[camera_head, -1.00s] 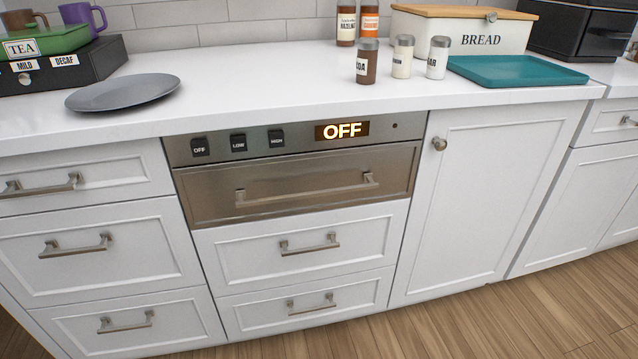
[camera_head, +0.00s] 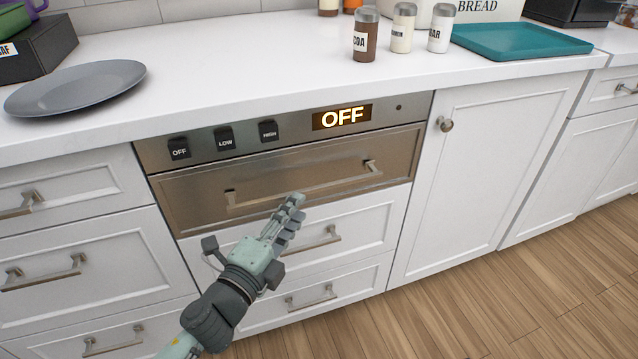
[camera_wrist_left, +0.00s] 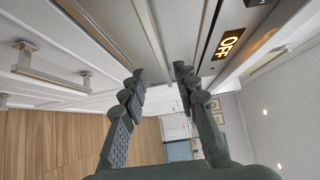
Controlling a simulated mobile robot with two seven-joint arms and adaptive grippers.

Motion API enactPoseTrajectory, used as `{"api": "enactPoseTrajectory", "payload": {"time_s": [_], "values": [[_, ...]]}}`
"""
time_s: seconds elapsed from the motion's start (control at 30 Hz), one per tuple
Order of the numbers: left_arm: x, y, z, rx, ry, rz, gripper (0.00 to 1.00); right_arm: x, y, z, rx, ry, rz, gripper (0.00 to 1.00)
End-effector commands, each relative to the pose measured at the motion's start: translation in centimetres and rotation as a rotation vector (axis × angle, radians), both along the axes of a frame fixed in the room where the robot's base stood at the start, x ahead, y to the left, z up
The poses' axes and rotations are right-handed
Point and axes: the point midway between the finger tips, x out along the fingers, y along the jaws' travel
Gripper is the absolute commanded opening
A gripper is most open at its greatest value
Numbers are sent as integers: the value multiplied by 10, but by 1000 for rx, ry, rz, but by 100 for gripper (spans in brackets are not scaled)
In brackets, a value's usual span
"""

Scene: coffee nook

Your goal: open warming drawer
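The warming drawer (camera_head: 190,199) is a brushed-metal front below a control strip, closed flush with the cabinets. Its long bar handle (camera_head: 305,191) runs across the front. The lit display (camera_head: 342,117) reads OFF; it also shows in the left wrist view (camera_wrist_left: 229,43). My left gripper (camera_head: 296,205) is in front of the drawer's lower edge, its fingertips near the handle in the picture; I cannot tell if they touch. In the left wrist view its two fingers (camera_wrist_left: 158,74) are apart with nothing visible between them. My right gripper is not in view.
White drawers with handles (camera_head: 310,240) lie below the warming drawer, and a white door (camera_head: 480,170) is to its right. The countertop above holds a grey plate (camera_head: 75,88), several jars (camera_head: 403,28) and a teal tray (camera_head: 520,42). Wooden floor (camera_head: 480,310) is clear at lower right.

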Motion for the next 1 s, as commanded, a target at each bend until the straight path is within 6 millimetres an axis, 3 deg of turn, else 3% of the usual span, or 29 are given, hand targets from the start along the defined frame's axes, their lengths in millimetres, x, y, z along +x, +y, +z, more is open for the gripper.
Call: {"api": "enactPoseTrajectory", "payload": {"time_s": [0.13,0.4,0.8,1.0], "values": [[20,-9,2,-2,-1,2,30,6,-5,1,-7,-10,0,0],[56,-27,1,-4,2,4,30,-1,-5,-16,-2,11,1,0],[65,-32,-1,-4,4,4,30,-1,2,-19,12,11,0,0],[65,-32,-1,-4,4,5,8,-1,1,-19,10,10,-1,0]]}}
